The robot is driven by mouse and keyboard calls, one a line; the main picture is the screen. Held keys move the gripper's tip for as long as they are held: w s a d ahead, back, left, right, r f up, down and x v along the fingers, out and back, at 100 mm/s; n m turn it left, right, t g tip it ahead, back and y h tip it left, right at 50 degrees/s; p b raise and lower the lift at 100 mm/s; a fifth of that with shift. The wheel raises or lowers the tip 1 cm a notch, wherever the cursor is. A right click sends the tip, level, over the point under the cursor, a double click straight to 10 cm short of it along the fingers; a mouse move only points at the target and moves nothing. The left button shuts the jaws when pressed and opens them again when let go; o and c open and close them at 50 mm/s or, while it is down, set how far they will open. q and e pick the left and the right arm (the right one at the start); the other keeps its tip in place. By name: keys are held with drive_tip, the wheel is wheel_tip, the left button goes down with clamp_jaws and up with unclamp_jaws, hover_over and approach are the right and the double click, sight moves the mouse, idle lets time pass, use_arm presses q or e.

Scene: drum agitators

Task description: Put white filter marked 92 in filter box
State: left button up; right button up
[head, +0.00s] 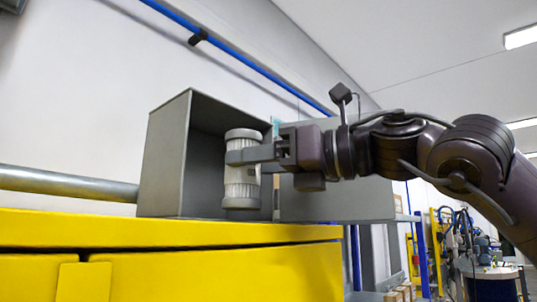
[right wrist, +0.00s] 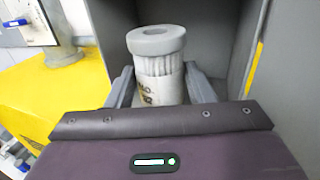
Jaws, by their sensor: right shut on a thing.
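The white filter (head: 242,188) is a ribbed cylinder with pale grey end caps. It stands upright in the opening of the grey filter box (head: 167,160), which sits on a yellow surface. My right gripper (head: 246,153) is shut on the filter around its upper middle. In the right wrist view the filter (right wrist: 158,68) is between the two fingers, with grey box walls around it. Dark marking shows on its side, but the number cannot be read clearly. Whether the filter's base touches the box floor cannot be told. My left gripper is not in view.
The yellow cabinet top (head: 150,228) lies under the box. A grey panel (head: 337,199) stands to the right of the opening, behind my right arm. A metal pipe (head: 68,182) runs along the wall at left. Another pale capped object (right wrist: 65,50) stands at left in the wrist view.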

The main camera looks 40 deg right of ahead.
drive_tip(key=shift+w+a+p, duration=0.15)
drive_tip(key=shift+w+p, duration=0.45)
drive_tip(key=shift+w, duration=1.2)
drive_tip(key=shift+w+a+p, duration=0.15)
drive_tip(key=shift+w+p, duration=0.4)
drive_tip(key=shift+w, duration=1.25)
drive_tip(key=shift+f+b, duration=0.4)
drive_tip(key=shift+f, duration=0.1)
drive_tip(key=o, duration=1.1)
drive_tip(key=shift+c, duration=0.2)
